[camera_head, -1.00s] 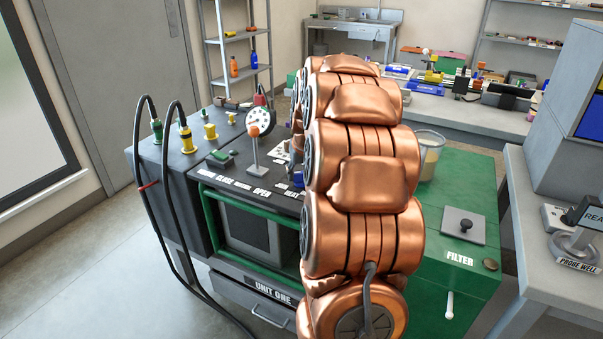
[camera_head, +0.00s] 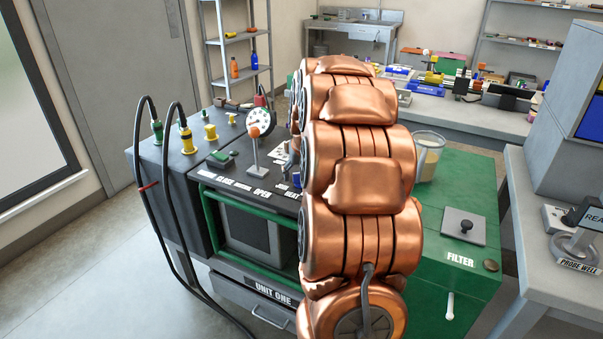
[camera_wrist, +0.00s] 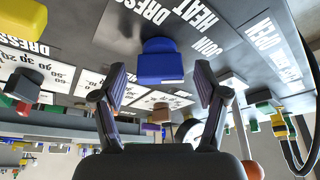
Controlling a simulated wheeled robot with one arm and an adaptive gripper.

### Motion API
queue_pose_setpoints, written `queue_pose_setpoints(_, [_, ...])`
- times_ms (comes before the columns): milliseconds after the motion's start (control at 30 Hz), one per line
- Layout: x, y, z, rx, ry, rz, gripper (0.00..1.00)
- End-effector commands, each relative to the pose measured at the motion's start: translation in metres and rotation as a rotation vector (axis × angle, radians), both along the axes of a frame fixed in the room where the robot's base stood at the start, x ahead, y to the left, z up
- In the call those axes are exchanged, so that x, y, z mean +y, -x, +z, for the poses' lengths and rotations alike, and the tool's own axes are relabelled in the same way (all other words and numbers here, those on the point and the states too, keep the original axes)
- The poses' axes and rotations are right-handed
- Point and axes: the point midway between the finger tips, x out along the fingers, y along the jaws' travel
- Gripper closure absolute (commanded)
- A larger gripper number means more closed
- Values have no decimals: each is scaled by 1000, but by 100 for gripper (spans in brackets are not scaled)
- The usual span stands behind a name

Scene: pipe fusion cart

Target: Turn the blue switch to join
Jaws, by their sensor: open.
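My gripper (camera_wrist: 160,84) is open. Its two dark fingers stand to the left and right of the switch, with a gap on each side; I see no contact. In the head view only a small blue bit (camera_head: 296,179) shows beside my arm, by the HEAT label. My copper arm hides most of the panel and the gripper there.
A dial gauge (camera_head: 258,121) and an orange-topped lever (camera_head: 254,132) stand left of my arm. Yellow and green plugs with black cables are farther left. A clear beaker (camera_head: 428,155) stands on the green cart top (camera_head: 465,185) at right.

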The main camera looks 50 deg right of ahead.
Motion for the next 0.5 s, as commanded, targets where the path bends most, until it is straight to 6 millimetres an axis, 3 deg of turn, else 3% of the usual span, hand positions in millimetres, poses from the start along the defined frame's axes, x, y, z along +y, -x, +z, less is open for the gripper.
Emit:
queue_pose_setpoints(267, [1,1,4,-1,1,1,27])
queue_pose_setpoints(500, [8,11,37,-4,3,1,27])
